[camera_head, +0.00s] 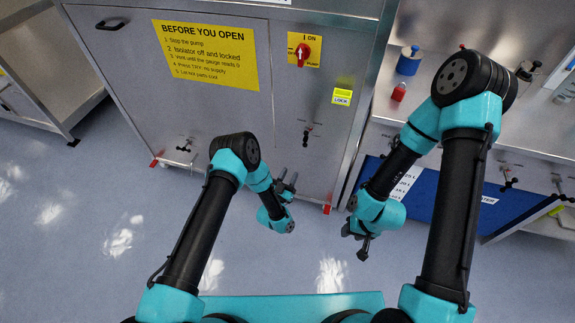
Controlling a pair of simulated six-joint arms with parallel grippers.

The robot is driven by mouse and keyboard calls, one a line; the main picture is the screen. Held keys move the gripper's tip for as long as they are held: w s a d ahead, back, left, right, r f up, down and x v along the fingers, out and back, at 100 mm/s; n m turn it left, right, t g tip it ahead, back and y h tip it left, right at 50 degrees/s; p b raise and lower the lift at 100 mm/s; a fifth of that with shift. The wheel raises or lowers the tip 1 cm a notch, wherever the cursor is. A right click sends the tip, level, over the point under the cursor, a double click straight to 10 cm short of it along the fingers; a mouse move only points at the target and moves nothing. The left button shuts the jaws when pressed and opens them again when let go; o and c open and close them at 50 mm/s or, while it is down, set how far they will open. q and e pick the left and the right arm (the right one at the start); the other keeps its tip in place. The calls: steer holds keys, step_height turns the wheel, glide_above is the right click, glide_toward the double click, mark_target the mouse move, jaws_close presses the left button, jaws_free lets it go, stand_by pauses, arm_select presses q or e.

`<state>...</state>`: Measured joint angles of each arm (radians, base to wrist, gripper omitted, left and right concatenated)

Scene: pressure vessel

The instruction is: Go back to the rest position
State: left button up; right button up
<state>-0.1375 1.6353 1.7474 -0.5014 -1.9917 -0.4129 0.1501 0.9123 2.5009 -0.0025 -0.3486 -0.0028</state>
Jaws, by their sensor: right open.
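My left gripper (289,182) is in the middle of the view, in front of the steel cabinet's lower right part. Its two dark fingers point up and away, and I see nothing between them; at this size I cannot tell how far they stand apart. My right gripper (354,247) hangs lower and to the right, in front of the blue panel's left end and above the floor. Its fingers are open and it looks empty. Both arms are bent at the elbow, and the right elbow stands higher.
The steel cabinet (200,105) has a yellow sign (207,55), a red rotary switch (303,54) and a yellow lock tag (343,95). A bench (540,125) on the right holds a blue container (409,62) and a red bottle (399,91). The floor (80,230) is clear at left.

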arm_select(q)
steer(key=shift+s+a+f, duration=0.2)
steer(key=shift+s+a, duration=0.05)
steer(key=shift+s, duration=0.15)
steer(key=s+a+f+n+g+y, duration=0.1)
steer(key=s+a+n+g+y, duration=0.15)
steer(key=a+g, duration=0.35)
steer(key=s+a+n+g+y, duration=0.1)
steer(key=s+a+g+y, duration=0.25)
steer(key=a, duration=0.55)
steer(key=s+a+r+n+g, duration=0.1)
steer(key=s+a+g, duration=0.2)
steer(key=s, duration=0.3)
steer(key=s+a+r+n+g, duration=0.1)
steer(key=s+a+r+g, duration=0.1)
steer(key=s, duration=0.5)
steer(key=s+a+r+n+g+y, duration=0.1)
steer(key=s+a+r+n+g, duration=0.1)
steer(key=s+a+g, duration=0.2)
steer(key=s, duration=0.2)
steer(key=shift+s+a+r, duration=0.15)
steer(key=shift+s+a, duration=0.15)
steer(key=shift+a, duration=0.05)
